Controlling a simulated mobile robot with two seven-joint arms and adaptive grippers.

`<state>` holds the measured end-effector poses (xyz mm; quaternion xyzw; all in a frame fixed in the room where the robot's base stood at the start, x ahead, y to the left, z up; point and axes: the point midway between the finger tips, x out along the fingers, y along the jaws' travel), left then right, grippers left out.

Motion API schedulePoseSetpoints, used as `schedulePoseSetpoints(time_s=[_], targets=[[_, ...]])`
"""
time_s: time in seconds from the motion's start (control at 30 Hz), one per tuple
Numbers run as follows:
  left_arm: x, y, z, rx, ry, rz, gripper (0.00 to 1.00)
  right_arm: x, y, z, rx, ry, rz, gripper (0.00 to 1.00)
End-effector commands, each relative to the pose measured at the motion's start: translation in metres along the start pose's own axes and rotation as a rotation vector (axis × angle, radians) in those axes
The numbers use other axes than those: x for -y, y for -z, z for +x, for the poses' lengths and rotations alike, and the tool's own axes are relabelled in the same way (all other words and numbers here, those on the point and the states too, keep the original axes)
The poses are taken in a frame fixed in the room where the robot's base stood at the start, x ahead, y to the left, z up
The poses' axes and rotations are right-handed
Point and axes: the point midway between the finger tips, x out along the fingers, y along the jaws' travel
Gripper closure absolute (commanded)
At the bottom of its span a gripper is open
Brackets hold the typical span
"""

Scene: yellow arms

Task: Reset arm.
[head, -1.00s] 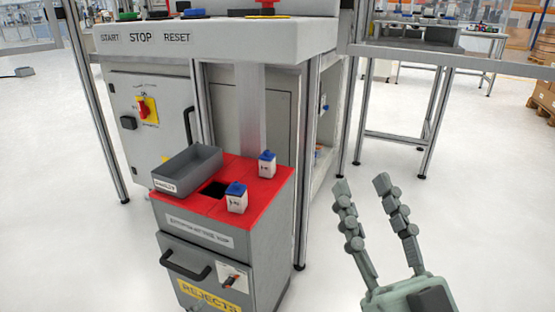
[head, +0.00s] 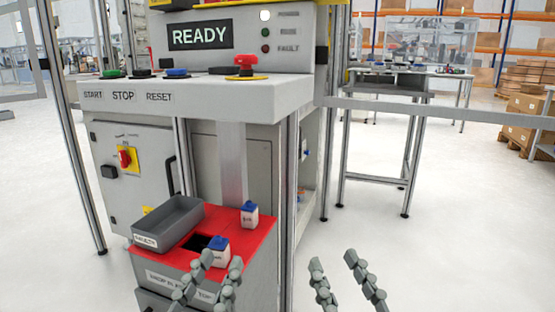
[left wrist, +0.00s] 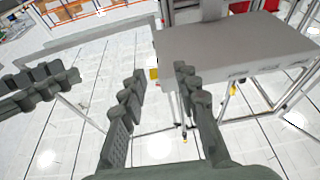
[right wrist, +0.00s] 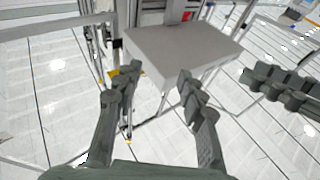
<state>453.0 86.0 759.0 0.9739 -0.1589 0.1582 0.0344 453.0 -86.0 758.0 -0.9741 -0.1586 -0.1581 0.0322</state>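My left gripper (head: 220,268) is low in the head view, in front of the red-topped bin in the picture. It is open and empty; its spread fingers also show in the left wrist view (left wrist: 160,76). My right gripper (head: 333,260) is just right of it, over open floor in the picture. It is open and empty too, as the right wrist view (right wrist: 158,84) shows. Both arms come from the bottom edge, and most of their links are out of the head view. Each wrist view also shows the other gripper's fingers at its side.
A control panel (head: 222,100) stands ahead with a READY display (head: 201,35).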

Motion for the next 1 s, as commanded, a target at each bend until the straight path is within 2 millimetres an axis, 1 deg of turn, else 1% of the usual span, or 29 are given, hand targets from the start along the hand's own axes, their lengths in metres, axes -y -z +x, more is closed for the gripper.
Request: schedulePoseSetpoints(time_s=[0.03,0.13,0.27,0.3,0.37,0.4,0.47,0.5,0.57,0.6,0.7,0.73,0.8,0.83,0.9,1.0], targets=[[0.005,-0.014,0.002,0.072,0.008,0.011,0.69,-0.005,-0.013,0.002,0.072,-0.007,-0.010,0.60],[0.016,-0.051,-0.001,0.223,0.025,0.030,0.69,-0.016,-0.051,-0.001,0.224,-0.024,-0.029,0.60],[0.037,-0.107,-0.019,0.466,0.058,0.056,0.69,-0.037,-0.107,-0.019,0.466,-0.057,-0.053,0.60],[0.046,-0.127,-0.029,0.556,0.072,0.064,0.69,-0.045,-0.126,-0.029,0.556,-0.071,-0.061,0.60],[0.061,-0.156,-0.051,0.709,0.099,0.075,0.69,-0.060,-0.156,-0.051,0.709,-0.097,-0.071,0.60],[0.072,-0.175,-0.070,0.820,0.119,0.080,0.69,-0.071,-0.175,-0.069,0.820,-0.117,-0.077,0.60],[0.088,-0.201,-0.103,0.990,0.153,0.086,0.69,-0.087,-0.200,-0.103,0.989,-0.151,-0.082,0.60],[0.098,-0.214,-0.127,1.096,0.176,0.087,0.69,-0.097,-0.214,-0.127,1.096,-0.174,-0.084,0.60],[0.111,-0.229,-0.162,1.243,0.208,0.086,0.69,-0.110,-0.228,-0.162,1.242,-0.205,-0.082,0.60],[0.118,-0.235,-0.184,1.329,0.228,0.083,0.69,-0.117,-0.235,-0.184,1.328,-0.225,-0.080,0.60],[0.131,-0.243,-0.229,1.497,0.268,0.074,0.69,-0.130,-0.243,-0.229,1.496,-0.265,-0.072,0.60],[0.133,-0.244,-0.239,1.534,0.277,0.072,0.69,-0.132,-0.244,-0.239,1.534,-0.274,-0.069,0.60],[0.137,-0.246,-0.257,1.598,0.292,0.066,0.69,-0.136,-0.245,-0.257,1.599,-0.289,-0.064,0.60],[0.138,-0.246,-0.262,1.617,0.297,0.065,0.69,-0.137,-0.246,-0.262,1.616,-0.294,-0.062,0.60],[0.139,-0.247,-0.269,1.641,0.303,0.063,0.69,-0.138,-0.247,-0.268,1.640,-0.300,-0.060,0.60],[0.140,-0.248,-0.271,1.648,0.305,0.062,0.69,-0.138,-0.248,-0.271,1.648,-0.302,-0.059,0.60]])
